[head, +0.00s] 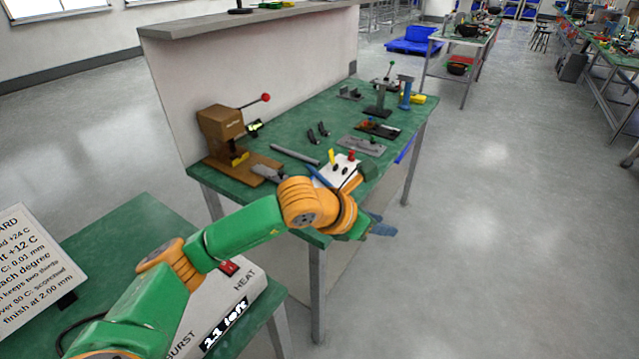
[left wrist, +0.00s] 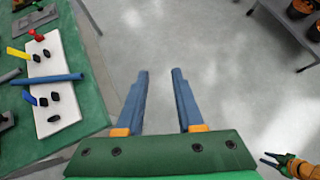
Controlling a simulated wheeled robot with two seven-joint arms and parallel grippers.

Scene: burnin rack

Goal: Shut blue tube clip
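A white board (left wrist: 58,85) on the green table carries small black clip parts and coloured levers. A blue lever (left wrist: 29,97) sticks out at its left edge, beside a black clip part. A blue bar or tube (left wrist: 60,78) lies across the board. A yellow lever (left wrist: 17,53) and a red knob (left wrist: 36,35) are farther up. In the head view the board (head: 347,168) is partly hidden by my left arm. My left gripper (left wrist: 160,95) is open and empty, over the floor right of the board. My right gripper (left wrist: 269,160) appears small at lower right, fingers apart.
The green table (head: 290,132) also holds a brown press (head: 222,135), a grey rod (head: 295,154) and several fixtures. A pale partition (head: 270,75) stands behind it. A nearer table holds a box marked HEAT (head: 222,300). The floor to the right is clear.

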